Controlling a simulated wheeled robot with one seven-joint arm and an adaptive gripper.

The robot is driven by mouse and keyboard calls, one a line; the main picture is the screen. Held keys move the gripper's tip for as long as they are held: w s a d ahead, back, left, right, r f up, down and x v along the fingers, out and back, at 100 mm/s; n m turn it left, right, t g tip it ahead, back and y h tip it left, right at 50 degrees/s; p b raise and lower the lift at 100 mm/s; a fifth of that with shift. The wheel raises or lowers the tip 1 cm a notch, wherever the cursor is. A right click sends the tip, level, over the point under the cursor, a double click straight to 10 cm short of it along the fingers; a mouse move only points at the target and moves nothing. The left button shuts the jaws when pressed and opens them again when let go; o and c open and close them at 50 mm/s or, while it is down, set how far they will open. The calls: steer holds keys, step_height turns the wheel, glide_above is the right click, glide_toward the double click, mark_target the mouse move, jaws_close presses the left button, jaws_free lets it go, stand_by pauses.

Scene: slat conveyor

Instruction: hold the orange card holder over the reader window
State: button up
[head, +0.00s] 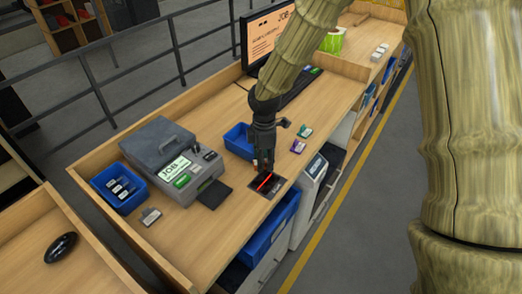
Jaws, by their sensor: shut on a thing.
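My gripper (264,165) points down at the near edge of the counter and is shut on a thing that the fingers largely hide. I take it to be the orange card holder, as no other orange holder shows on the counter. The reader window (277,188) is a dark plate set in the counter top, right below the fingertips. A bright red-orange strip shows there; I cannot tell whether it is the holder's edge or the reader's light. The gap between holder and window cannot be judged from this view.
A purple card holder (298,146) and a green one (305,132) lie right of the gripper. A blue bin (238,142) stands close behind it. A grey terminal (172,158) and another blue bin (119,187) stand left. A monitor (264,42) stands at the back.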

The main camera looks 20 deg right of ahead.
mark_target(265, 181)
steer(key=shift+s+d+f+b, duration=0.2)
steer(key=shift+s+b, duration=0.25)
steer(key=shift+s, duration=0.3)
steer(key=shift+s+d+f+b, duration=0.1)
steer(key=shift+s+f+b, duration=0.1)
steer(key=shift+s+b, duration=0.4)
steer(key=shift+s+f, duration=0.15)
steer(key=shift+f, duration=0.15)
steer(key=w+f+b, duration=0.1)
steer(key=f, duration=0.1)
steer(key=w+f+b, duration=0.1)
steer(key=shift+w+a+f, duration=0.15)
steer(key=shift+w+f, duration=0.05)
steer(key=shift+f, duration=0.2)
steer(key=shift+s+f+b, duration=0.15)
steer(key=shift+f+b, duration=0.1)
steer(key=shift+b, duration=0.2)
steer(key=shift+s+b, duration=0.35)
steer(key=shift+s, duration=0.2)
steer(key=shift+w+f, duration=0.4)
steer(key=shift+s+r, duration=0.25)
steer(key=shift+r, duration=0.1)
steer(key=shift+w+r+p, duration=0.15)
steer(key=shift+r+p, duration=0.6)
steer(key=shift+p, duration=0.2)
steer(key=shift+r+p, duration=1.7)
steer(key=shift+r, duration=0.4)
steer(key=shift+f, duration=0.15)
